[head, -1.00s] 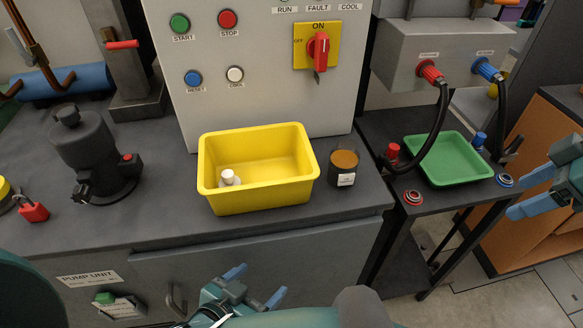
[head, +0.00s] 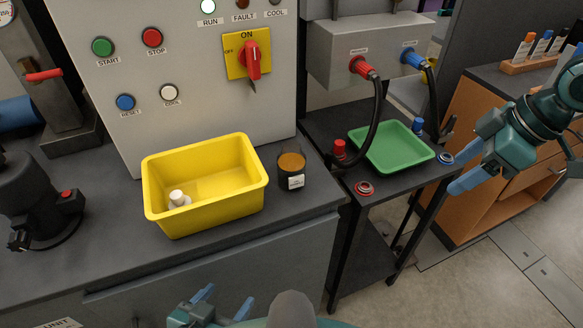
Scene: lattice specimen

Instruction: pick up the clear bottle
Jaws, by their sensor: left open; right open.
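A small white cap (head: 177,196) with a pale, see-through-looking body below it shows inside the yellow bin (head: 240,206), near its left end. It may be the clear bottle; its lower part is hard to make out. My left gripper (head: 225,300) is open and empty at the bottom edge of the head view, in front of the counter and below the bin. My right gripper (head: 468,165) is open and empty at the right, beside the green tray (head: 395,148) and far from the bin.
A dark jar with amber contents (head: 291,164) and a white label stands just right of the bin. A control panel (head: 190,60) rises behind the bin. The counter in front of the bin is clear.

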